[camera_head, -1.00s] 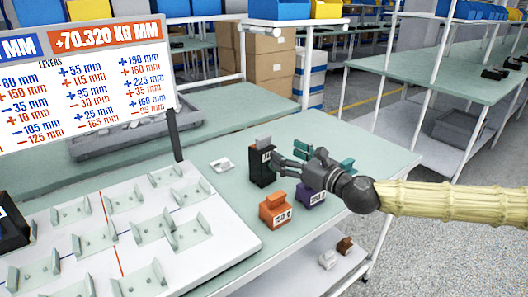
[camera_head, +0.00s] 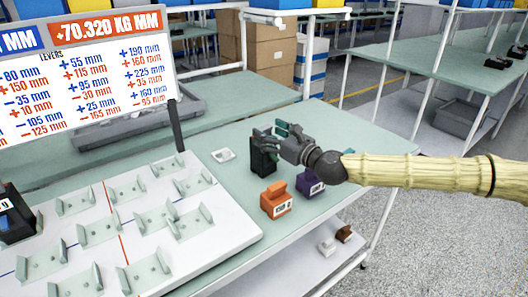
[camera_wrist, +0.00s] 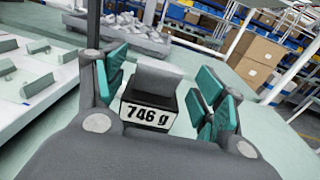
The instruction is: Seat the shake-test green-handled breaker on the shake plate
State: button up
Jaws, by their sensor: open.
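No green-handled breaker can be made out; the green pads in view are on my gripper's fingers. A black breaker (camera_head: 262,160) stands upright on the table. In the wrist view this breaker (camera_wrist: 148,98) has a grey handle and a label reading 746 g. My gripper (camera_head: 279,136) is open around its top, with one finger pad on each side; I cannot tell whether they touch it. The fingers (camera_wrist: 162,88) also show in the wrist view.
An orange breaker (camera_head: 275,200) and a purple breaker (camera_head: 309,184) stand close to the black one. A small white piece (camera_head: 223,155) lies behind. A black labelled block (camera_head: 14,215) is at the left edge. A signboard (camera_head: 85,75) stands behind the plate.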

jog(key=shift+x, duration=1.4)
grip_shut()
jog(key=shift+r, duration=0.15)
